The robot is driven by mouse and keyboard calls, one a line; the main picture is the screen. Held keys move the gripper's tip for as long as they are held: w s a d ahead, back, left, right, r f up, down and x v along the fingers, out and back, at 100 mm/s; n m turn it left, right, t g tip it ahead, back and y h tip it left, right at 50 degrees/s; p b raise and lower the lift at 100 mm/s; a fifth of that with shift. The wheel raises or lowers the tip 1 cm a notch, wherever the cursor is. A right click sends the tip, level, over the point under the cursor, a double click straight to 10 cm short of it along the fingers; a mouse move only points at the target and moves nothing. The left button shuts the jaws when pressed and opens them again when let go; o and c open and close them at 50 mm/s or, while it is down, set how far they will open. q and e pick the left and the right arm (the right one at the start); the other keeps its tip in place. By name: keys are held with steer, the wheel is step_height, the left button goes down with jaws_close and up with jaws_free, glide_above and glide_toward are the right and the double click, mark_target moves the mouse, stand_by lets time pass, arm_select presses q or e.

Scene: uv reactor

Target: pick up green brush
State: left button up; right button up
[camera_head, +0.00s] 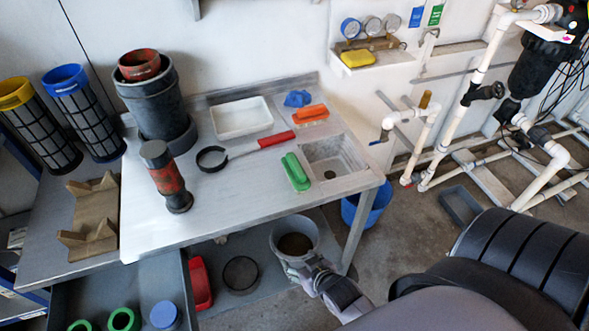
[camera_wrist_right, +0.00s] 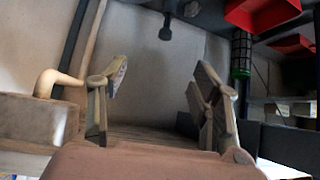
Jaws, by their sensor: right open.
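The green brush (camera_head: 295,172) lies on the metal workbench (camera_head: 225,211), just left of the sink basin (camera_head: 336,159). An orange brush (camera_head: 310,115) lies farther back on the bench. My right gripper (camera_head: 296,268) is low, in front of the bench's front edge, below and apart from the green brush. In the right wrist view, my right gripper (camera_wrist_right: 155,85) has its two fingers spread wide with nothing between them. The green brush does not show in that view. My left gripper is not in view.
A red-handled strap wrench (camera_head: 275,139), a white tray (camera_head: 241,117) and a blue cloth-like item (camera_head: 297,98) lie on the bench. A dark red-banded cylinder (camera_head: 167,178) stands at left. A grey bucket (camera_head: 294,239) is beside my right gripper, below the bench top.

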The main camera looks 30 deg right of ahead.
steer(key=w+d+r+t+h, duration=0.1)
steer(key=w+d+r+t, duration=0.15)
steer(key=r, duration=1.05)
steer(key=m+t+h+p, duration=0.1)
steer(key=m, duration=0.1)
glide_toward(300, 178)
steer(key=shift+t, duration=0.25)
steer(key=x, duration=0.7)
steer(key=p+x, duration=0.1)
steer(key=x, duration=0.3)
steer(key=shift+d+f, duration=0.1)
steer(key=shift+f, duration=0.2)
steer(key=x, duration=0.6)
steer(key=shift+w+d+r+p, duration=0.15)
steer(key=shift+d+p, duration=0.15)
steer(key=shift+d, duration=0.15)
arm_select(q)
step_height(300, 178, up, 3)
arm_select(e)
steer(key=shift+c, duration=0.3)
steer(key=c, duration=1.2)
